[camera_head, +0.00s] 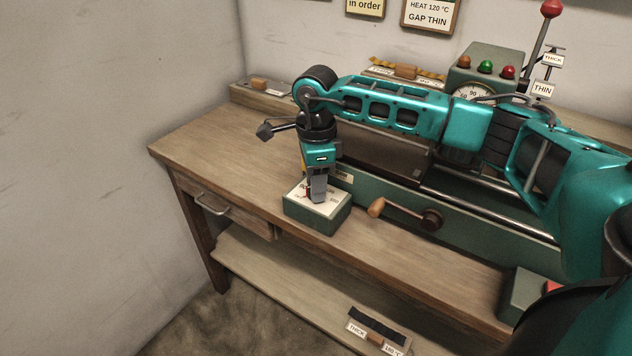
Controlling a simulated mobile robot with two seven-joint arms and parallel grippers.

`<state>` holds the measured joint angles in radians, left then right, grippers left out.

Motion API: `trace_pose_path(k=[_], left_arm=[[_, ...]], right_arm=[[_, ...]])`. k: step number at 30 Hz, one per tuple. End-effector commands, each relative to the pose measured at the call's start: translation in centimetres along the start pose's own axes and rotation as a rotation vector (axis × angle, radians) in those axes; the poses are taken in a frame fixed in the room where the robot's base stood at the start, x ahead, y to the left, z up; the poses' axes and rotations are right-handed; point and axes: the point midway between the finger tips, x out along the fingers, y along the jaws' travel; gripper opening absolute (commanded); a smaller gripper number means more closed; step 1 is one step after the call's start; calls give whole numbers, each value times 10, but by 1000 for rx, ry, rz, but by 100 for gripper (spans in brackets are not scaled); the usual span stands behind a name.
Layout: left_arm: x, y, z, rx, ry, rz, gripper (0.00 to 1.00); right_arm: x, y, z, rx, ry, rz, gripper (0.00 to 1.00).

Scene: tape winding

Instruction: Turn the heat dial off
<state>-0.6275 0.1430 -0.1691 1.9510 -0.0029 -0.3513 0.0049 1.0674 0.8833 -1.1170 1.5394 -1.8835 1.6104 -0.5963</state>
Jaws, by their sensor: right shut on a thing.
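The heat dial box (316,212) is a small green box with a pale top plate, standing on the bench in front of the machine. My right gripper (318,197) points straight down onto the top of this box. It is shut on the dial's knob, which the fingers mostly hide; a bit of red shows beside them. The dial's setting cannot be read. My left gripper is not in view.
A crank with a wooden handle (377,207) sticks out of the machine just right of the box. A round gauge (474,94) and coloured lamps (486,67) stand at the back. The bench's left part (215,150) is clear. A lower shelf holds a labelled strip (378,325).

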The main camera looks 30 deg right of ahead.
Motion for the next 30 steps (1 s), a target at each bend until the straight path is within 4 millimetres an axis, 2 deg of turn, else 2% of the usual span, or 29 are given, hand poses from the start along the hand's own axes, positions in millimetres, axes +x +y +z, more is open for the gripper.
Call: trace_pose_path(k=[15, 16, 23, 30], left_arm=[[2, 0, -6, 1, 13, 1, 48], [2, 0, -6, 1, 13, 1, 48], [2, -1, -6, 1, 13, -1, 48], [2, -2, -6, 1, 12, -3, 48]], right_arm=[[-1, -1, 0, -20, -1, -3, 9], [-1, -1, 0, -20, -1, -3, 41], [-1, 0, 0, -19, 0, -2, 63], [-1, 0, 0, -19, 0, -1, 65]])
